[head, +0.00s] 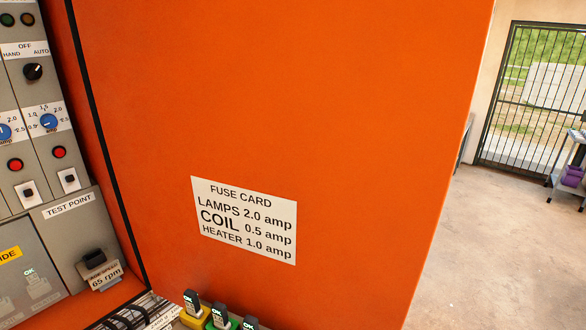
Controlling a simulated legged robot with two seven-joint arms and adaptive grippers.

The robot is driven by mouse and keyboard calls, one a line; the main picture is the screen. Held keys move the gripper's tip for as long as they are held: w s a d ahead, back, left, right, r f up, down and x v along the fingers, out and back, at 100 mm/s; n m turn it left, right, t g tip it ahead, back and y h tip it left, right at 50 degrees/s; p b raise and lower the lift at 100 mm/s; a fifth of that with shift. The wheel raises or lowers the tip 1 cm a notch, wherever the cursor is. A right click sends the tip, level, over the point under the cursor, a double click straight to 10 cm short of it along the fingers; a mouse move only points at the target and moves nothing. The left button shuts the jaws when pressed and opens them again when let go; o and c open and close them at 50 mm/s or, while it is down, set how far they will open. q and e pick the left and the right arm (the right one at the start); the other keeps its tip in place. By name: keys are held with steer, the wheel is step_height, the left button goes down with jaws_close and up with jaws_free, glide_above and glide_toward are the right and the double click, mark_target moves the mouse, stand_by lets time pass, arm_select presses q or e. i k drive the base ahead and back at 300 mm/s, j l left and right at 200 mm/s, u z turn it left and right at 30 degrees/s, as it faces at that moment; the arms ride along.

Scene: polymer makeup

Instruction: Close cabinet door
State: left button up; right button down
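The orange cabinet door (290,100) stands open and fills the middle of the head view. A white fuse card label (245,220) is on its face. The cabinet's grey control panel (70,240) shows to the left, with knobs, red buttons and switches. A black seal strip (105,150) runs down between the panel and the door. The door's right edge (452,165) is in view, with the room beyond it. Neither of my grippers shows in the head view.
Several fuses with black tops (220,315) and cables (150,312) sit low in front of the door. To the right are bare concrete floor (500,250), a barred gate (540,95) and a cart with purple items (572,177).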

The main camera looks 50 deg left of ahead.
mark_target(284, 164)
steer(key=i+l+u, duration=0.15)
steer(key=i, duration=0.2)
steer(key=i+l+u, duration=0.1)
steer(key=i, duration=0.25)
steer(key=i+u, duration=0.1)
steer(key=u, duration=0.3)
steer(key=i+u, duration=0.1)
steer(key=u, duration=0.3)
steer(key=i+l+u, duration=0.1)
steer(key=u, duration=0.3)
steer(key=i+l+u, duration=0.1)
steer(key=u, duration=0.3)
steer(key=i+l+u, duration=0.1)
steer(key=u, duration=0.35)
steer(key=i+l+u, duration=0.1)
steer(key=u, duration=0.35)
steer(key=l+u, duration=0.3)
steer(key=u, duration=0.15)
steer(key=l+u, duration=0.2)
steer(key=u, duration=0.25)
steer(key=l+u, duration=0.25)
steer(key=u, duration=0.2)
steer(key=i, duration=0.05)
